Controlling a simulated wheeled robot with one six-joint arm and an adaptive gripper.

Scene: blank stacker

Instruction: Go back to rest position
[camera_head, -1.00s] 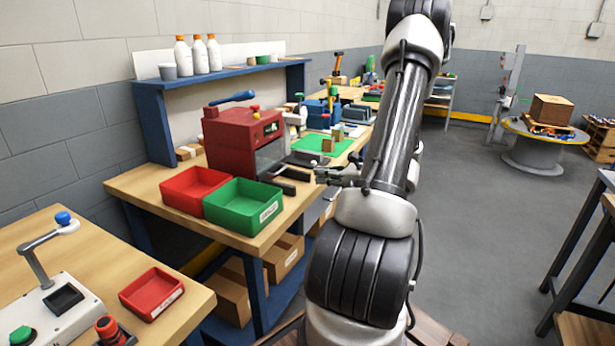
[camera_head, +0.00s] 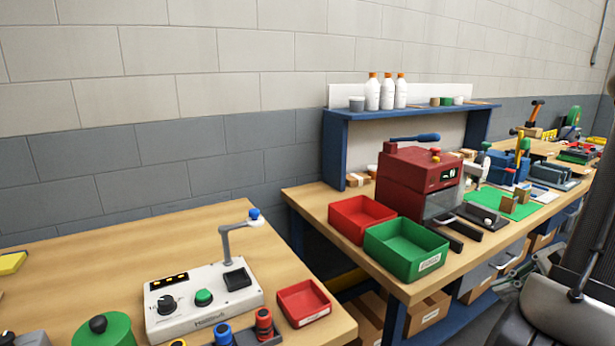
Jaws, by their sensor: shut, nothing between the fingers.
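My arm fills the right edge of the head view, with a dark link and a pale grey joint at the lower right. A small grey linkage beside it, in front of the right bench's lower part, appears to be my gripper (camera_head: 515,283). It looks shut and empty, is partly cut off by my arm, and is apart from the things on the bench top.
The right bench (camera_head: 463,262) carries a red machine (camera_head: 407,187), a red bin (camera_head: 350,232) and a green bin (camera_head: 393,262). The left bench (camera_head: 110,245) holds a control box (camera_head: 178,320) and a small red tray (camera_head: 318,317). Bottles stand on the blue shelf (camera_head: 437,112).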

